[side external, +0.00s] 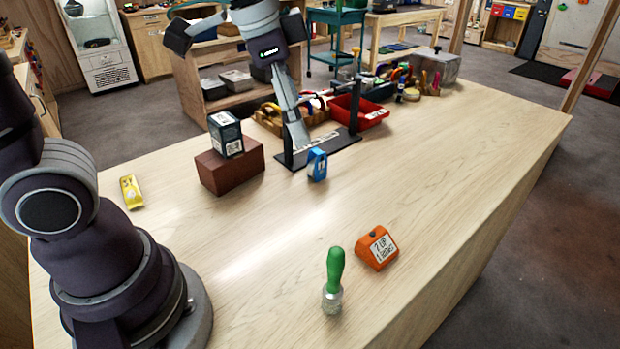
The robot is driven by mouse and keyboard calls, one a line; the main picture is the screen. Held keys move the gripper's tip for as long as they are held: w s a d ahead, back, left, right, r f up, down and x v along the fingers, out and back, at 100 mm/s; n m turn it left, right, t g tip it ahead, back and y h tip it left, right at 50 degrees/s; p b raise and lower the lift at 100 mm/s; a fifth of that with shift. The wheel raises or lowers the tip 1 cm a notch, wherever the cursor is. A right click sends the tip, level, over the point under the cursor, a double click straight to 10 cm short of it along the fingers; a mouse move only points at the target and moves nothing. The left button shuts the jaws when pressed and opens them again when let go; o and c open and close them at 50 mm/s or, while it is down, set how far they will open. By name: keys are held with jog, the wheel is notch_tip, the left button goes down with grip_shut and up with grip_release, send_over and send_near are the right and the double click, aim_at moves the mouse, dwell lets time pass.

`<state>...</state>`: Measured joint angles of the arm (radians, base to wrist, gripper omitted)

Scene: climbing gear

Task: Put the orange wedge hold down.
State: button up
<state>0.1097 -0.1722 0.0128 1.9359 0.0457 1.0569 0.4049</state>
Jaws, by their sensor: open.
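The orange wedge hold (367,250) rests on the near right part of the wooden table (450,200). A white label with dark lettering is on its sloped face. My gripper (270,62) is up at the top left of the picture, over the far side of the table and well away from the hold. It is open, and nothing shows held in it. Its fingertips are hard to make out against the things behind.
A green-handled brush (335,268) stands left of the hold. Farther back are a brown block (230,172) bearing a dark box (226,133), a blue item (317,165) by a black stand, and a red bin (368,116). A yellow piece (131,192) lies left. The middle table is clear.

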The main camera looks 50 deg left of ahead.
jog(key=s+a+f+n+t, duration=0.2)
jog(key=s+a+n, duration=0.1)
jog(key=s+n, duration=0.3)
jog(key=shift+s+y, duration=0.3)
jog(key=shift+s, duration=0.3)
